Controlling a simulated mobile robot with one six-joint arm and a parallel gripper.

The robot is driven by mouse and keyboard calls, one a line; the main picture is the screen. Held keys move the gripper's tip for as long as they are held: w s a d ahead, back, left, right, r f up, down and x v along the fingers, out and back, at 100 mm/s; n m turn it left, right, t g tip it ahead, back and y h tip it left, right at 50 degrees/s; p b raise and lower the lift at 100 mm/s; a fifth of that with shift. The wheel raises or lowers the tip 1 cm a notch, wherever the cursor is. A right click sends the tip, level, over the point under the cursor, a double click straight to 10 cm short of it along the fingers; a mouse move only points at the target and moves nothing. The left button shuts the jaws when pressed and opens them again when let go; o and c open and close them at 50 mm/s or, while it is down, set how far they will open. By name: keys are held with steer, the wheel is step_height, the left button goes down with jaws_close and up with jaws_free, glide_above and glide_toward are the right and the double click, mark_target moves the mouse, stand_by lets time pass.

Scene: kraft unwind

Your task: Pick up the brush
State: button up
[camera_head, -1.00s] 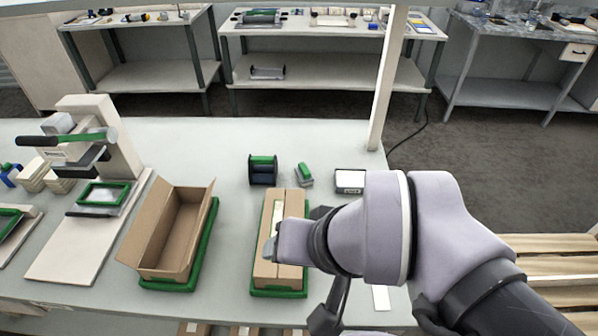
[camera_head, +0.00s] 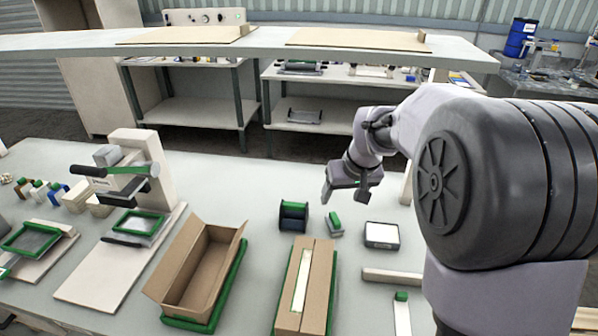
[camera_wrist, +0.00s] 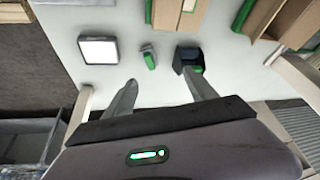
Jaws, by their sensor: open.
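A small block with a green top and grey base (camera_head: 334,223) lies on the table between a dark spool and a white-topped square pad. It also shows in the wrist view (camera_wrist: 149,57). It may be the brush, but its bristles cannot be made out. My gripper (camera_head: 345,196) hangs in the air, open and empty, beyond and above this block in the head view. In the wrist view, my gripper's fingers (camera_wrist: 160,80) are spread apart, and the block shows past them, between their tips.
The dark green-edged spool (camera_head: 292,215) and the square pad (camera_head: 382,236) flank the block. A closed carton (camera_head: 318,285) and an open carton (camera_head: 196,270) stand nearer. A hand press (camera_head: 140,170) is at left. A pale shelf (camera_head: 270,48) crosses above the table.

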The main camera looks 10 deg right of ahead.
glide_toward(336, 219)
steer(key=shift+n, duration=0.4)
steer(key=b+x, duration=0.6)
steer(key=x, duration=0.5)
steer(key=shift+w+f+b, duration=0.15)
steer(key=shift+f+b, duration=0.15)
steer(key=shift+b, duration=0.1)
steer(key=shift+r, duration=0.1)
steer(key=shift+c, duration=0.3)
jaws_close()
